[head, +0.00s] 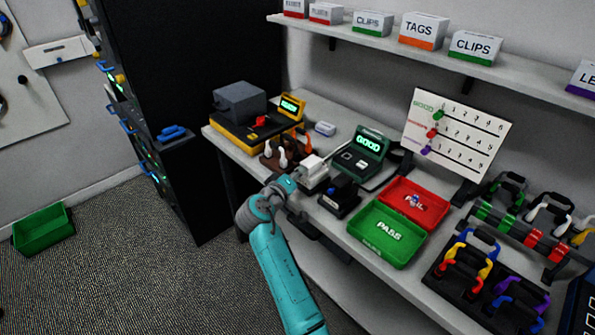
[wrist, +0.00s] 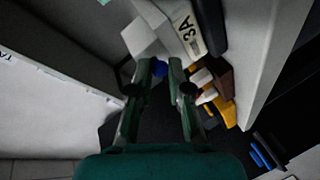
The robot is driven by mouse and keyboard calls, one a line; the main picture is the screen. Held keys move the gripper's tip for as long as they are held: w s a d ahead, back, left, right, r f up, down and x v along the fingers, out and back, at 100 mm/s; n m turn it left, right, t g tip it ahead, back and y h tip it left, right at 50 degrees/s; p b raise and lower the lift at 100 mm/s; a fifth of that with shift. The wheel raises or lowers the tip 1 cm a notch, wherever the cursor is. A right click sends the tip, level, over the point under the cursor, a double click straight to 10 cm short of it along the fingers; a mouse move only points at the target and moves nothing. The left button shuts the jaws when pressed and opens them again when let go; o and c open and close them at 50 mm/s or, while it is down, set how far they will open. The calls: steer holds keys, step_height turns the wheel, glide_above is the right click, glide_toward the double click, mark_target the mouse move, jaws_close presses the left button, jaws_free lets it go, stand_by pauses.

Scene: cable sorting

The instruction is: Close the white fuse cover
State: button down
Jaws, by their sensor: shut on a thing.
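The white fuse cover (head: 313,163) stands tilted up over its holder (head: 313,182) on the bench. In the wrist view the cover (wrist: 149,32) is angled away from the white block marked 3A (wrist: 186,28). My gripper (head: 288,184) is at the left front of the holder. In the wrist view my gripper (wrist: 161,66) has its fingertips close together at the cover's near edge, shut on it. A small blue piece (wrist: 159,69) shows between the tips; I cannot tell whether it belongs to the cover. The fingers hide the exact contact.
A dark holder with a blue part (head: 342,192) stands close on the right. A brown block with white and orange plugs (head: 277,158) is on the left. The green meter (head: 360,152) is behind. The red tray (head: 412,203) and green tray (head: 386,235) lie right.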

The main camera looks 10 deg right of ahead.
step_height(320, 180, down, 2)
steer(key=shift+s+d, duration=0.1)
steer(key=shift+s, duration=0.05)
stand_by(0.4)
steer(key=c, duration=1.1)
jaws_free()
steer(key=shift+f, duration=0.1)
steer(key=shift+r, duration=0.25)
steer(key=v, duration=1.1)
steer(key=shift+s+a+f, duration=0.2)
steer(key=shift+s+a, duration=0.1)
steer(key=shift+s, duration=0.05)
